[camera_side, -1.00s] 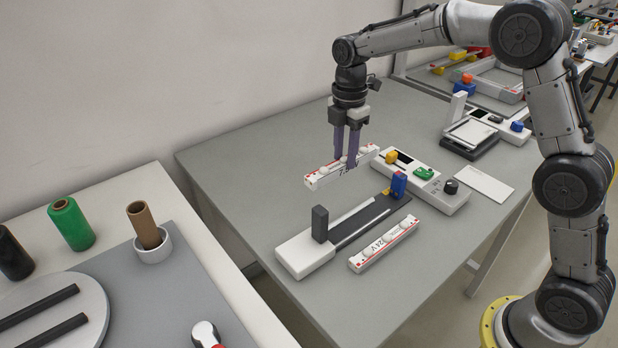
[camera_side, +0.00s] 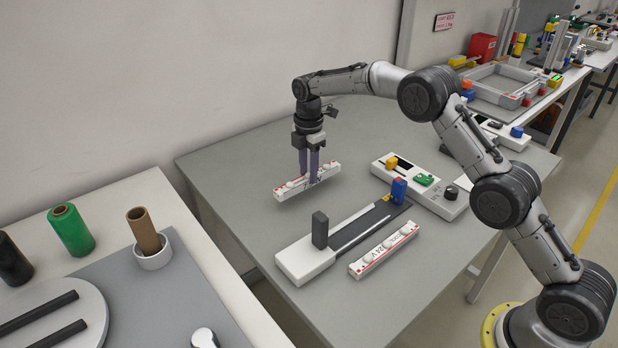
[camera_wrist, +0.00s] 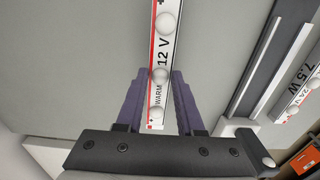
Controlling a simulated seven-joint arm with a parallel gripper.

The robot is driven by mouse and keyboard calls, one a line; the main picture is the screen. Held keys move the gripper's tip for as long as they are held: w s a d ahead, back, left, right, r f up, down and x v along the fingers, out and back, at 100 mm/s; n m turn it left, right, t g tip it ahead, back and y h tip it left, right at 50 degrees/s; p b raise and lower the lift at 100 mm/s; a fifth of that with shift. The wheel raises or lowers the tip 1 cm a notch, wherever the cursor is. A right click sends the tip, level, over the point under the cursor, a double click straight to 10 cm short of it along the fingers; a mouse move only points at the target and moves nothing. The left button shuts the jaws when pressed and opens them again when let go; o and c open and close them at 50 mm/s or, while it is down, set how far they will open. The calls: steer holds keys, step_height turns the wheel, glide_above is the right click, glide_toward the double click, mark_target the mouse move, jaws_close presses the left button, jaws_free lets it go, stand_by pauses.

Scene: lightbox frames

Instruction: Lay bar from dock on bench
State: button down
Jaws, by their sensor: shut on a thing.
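My gripper (camera_side: 309,176) is shut on a white light bar (camera_side: 288,191) with domed lamps and red markings. In the wrist view the bar (camera_wrist: 163,45) lies between the purple fingers and reads "12 V" and "WARM". It is roughly level over the left back part of the grey bench (camera_side: 240,160); whether it touches the bench I cannot tell. The dock (camera_side: 305,262), with a white base, dark rail, grey upright block and blue block, stands in front and to the right, with no bar in it. A second bar (camera_side: 384,250), marked 24 V, lies in front of the dock.
A white panel (camera_side: 440,200) with yellow and green parts and a dark knob is right of the dock. A side table (camera_side: 230,305) with spools is at the left. Bare bench surrounds the held bar; the wall is behind.

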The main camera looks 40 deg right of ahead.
steer(key=shift+s+f, duration=0.1)
steer(key=shift+f, duration=1.15)
steer(key=shift+f, duration=0.1)
steer(key=c, duration=0.5)
jaws_free()
